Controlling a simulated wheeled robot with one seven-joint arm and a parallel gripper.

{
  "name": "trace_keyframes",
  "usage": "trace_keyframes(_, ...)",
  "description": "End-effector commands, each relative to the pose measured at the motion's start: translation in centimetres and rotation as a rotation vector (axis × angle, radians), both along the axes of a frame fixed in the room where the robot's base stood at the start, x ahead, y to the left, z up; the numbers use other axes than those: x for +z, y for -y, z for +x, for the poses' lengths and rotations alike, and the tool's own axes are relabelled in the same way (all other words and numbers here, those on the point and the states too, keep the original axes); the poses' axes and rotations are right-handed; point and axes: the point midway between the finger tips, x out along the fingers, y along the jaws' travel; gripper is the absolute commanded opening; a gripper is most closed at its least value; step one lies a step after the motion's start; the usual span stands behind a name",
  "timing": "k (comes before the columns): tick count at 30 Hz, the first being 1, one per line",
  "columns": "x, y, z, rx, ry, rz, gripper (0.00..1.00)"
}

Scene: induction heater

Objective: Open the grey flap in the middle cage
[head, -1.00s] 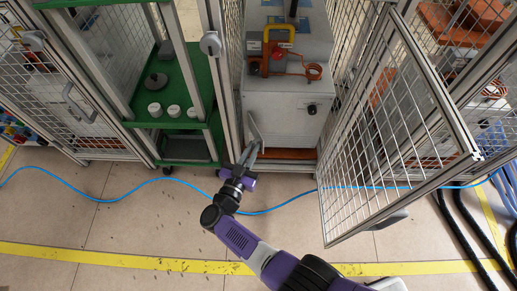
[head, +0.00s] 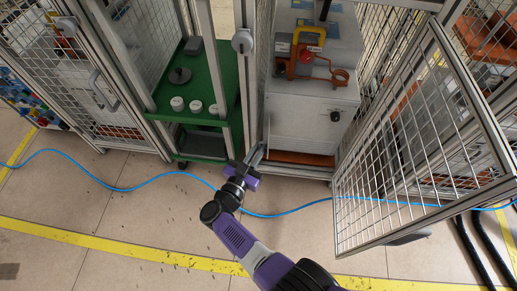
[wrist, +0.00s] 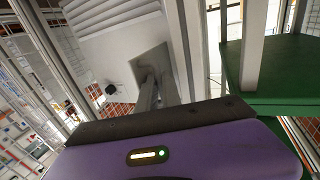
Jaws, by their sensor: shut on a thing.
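The middle cage stands open, with its mesh door (head: 420,140) swung out to the right. Inside is a light grey cabinet (head: 300,125). My gripper (head: 254,158) is low at the left side of the cage opening, by the cabinet's lower left front. In the wrist view my gripper (wrist: 152,88) is shut on the grey flap (wrist: 148,62), a small plate standing out from the cabinet front. The fingers cover part of the flap. In the head view the flap is small and partly hidden by my gripper, so its exact angle is hard to tell.
A cage post (head: 255,80) stands close on the left, beside a green stand (head: 205,85) with white cylinders. An orange-and-yellow fixture (head: 305,50) sits on the cabinet. A blue cable (head: 130,188) crosses the floor under my arm.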

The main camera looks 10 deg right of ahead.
Motion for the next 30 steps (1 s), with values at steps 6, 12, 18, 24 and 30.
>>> trace_keyframes(6, 0.6, 0.2, 0.4, -0.007, 0.010, 0.002, 0.30)
trace_keyframes(12, 0.6, 0.3, 0.3, -0.012, 0.011, -0.001, 0.30)
trace_keyframes(18, 0.5, 0.3, 0.2, -0.012, 0.010, -0.002, 0.30)
trace_keyframes(24, 0.6, -0.8, -1.0, -0.005, 0.007, -0.003, 0.30)
trace_keyframes(30, 0.4, -3.1, -3.6, 0.001, 0.003, 0.000, 0.30)
